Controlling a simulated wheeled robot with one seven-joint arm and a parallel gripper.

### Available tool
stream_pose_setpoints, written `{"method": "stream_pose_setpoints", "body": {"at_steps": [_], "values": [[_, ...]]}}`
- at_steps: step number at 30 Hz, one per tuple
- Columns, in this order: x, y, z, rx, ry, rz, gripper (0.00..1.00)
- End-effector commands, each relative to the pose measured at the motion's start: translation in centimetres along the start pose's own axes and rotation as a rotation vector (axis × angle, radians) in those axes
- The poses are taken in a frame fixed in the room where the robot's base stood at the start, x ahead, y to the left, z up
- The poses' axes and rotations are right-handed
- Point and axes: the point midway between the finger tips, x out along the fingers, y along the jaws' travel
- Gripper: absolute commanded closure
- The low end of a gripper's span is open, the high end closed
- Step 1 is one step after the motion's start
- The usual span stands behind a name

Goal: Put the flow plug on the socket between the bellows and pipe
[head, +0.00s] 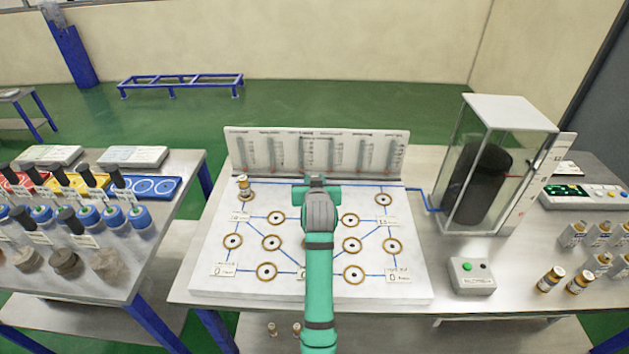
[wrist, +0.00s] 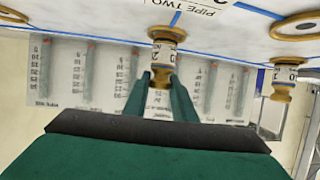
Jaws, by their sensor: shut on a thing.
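My gripper (head: 316,185) is over the back middle of the white board (head: 215,270). In the wrist view, my gripper (wrist: 160,85) is shut on a brass plug (wrist: 163,60) with a white, marked band. The plug's brass end is close to the board; I cannot tell whether it is seated in a socket. My gripper and arm hide it in the head view. The socket (head: 383,199) at the board's back right is empty, with a blue line running to the case of the black bellows (head: 478,185). A second plug (head: 243,187) stands at the back left; it also shows in the wrist view (wrist: 284,78).
A gauge panel (head: 320,150) stands upright behind the board. Several empty ringed sockets, such as one at the left (head: 233,241), lie around my arm. A crowded bench (head: 90,260) is at the left.

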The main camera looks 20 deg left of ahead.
Motion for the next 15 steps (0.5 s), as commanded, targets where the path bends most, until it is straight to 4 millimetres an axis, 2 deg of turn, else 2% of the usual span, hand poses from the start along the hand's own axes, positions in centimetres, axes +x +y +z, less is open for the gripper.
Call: {"method": "stream_pose_setpoints", "body": {"at_steps": [4, 5, 6, 7, 15], "values": [[0.09, 0.00, 0.23, 0.000, 0.000, 0.000, 1.00], [0.11, 0.00, 0.28, 0.000, -0.001, 0.000, 0.71], [0.10, 0.00, 0.26, 0.000, -0.001, 0.000, 0.61], [0.10, 0.00, 0.26, 0.000, -0.001, 0.000, 0.57], [0.08, -0.01, 0.20, 0.000, 0.000, 0.000, 0.57]]}}
